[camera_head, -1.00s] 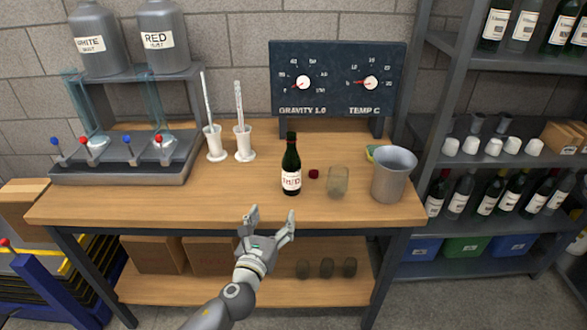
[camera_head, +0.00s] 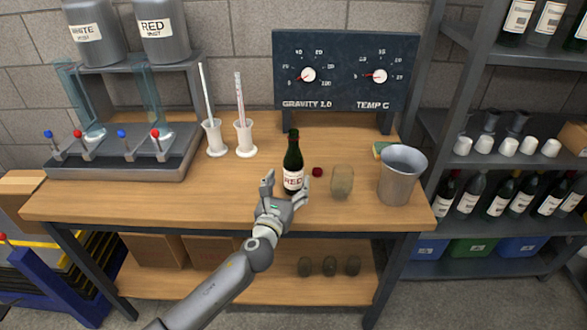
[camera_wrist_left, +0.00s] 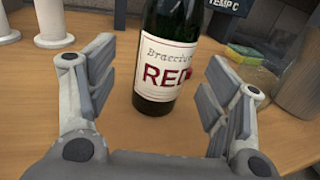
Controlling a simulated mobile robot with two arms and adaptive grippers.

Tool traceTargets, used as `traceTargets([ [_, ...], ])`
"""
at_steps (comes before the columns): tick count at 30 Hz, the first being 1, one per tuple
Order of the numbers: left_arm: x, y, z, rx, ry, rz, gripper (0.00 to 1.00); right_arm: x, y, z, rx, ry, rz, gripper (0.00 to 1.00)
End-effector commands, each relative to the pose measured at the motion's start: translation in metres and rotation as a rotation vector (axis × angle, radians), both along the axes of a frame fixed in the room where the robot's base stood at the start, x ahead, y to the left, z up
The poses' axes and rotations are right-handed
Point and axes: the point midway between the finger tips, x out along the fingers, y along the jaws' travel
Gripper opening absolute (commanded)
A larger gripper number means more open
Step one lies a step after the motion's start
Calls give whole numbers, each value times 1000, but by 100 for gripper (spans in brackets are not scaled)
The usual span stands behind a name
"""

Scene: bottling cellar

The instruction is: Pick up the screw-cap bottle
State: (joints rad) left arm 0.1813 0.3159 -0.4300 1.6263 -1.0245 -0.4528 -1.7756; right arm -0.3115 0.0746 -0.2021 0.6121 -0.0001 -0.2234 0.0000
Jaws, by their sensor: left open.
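The screw-cap bottle (camera_head: 293,160) is dark green with a white label reading RED. It stands upright on the wooden workbench, and it also shows in the left wrist view (camera_wrist_left: 163,50). My left gripper (camera_head: 286,186) is open at the near side of the bottle. In the left wrist view its two fingers (camera_wrist_left: 160,95) are spread to the left and right of the bottle's lower part, with gaps on both sides. The bottle's base shows just ahead of the palm. My right gripper is not in view.
A small dark red cap (camera_head: 317,172) and a clear glass (camera_head: 342,182) stand right of the bottle. A metal jug (camera_head: 402,175) and a sponge (camera_head: 379,150) are farther right. White cylinder stands (camera_head: 244,139) are at the left. Bench room left of the bottle is clear.

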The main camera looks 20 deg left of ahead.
Motion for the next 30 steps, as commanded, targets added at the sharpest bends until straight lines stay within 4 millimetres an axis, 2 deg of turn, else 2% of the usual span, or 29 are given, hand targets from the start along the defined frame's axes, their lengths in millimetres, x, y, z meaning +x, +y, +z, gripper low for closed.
traceTargets([
  [3,18,-2,2,-2,-1,2,73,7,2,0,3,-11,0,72],
  [9,39,-2,1,-1,-1,2,73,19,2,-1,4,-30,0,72],
  [18,43,-2,1,0,-1,0,73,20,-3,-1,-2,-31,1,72],
  [30,42,-2,1,0,0,0,23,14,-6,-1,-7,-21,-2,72],
])
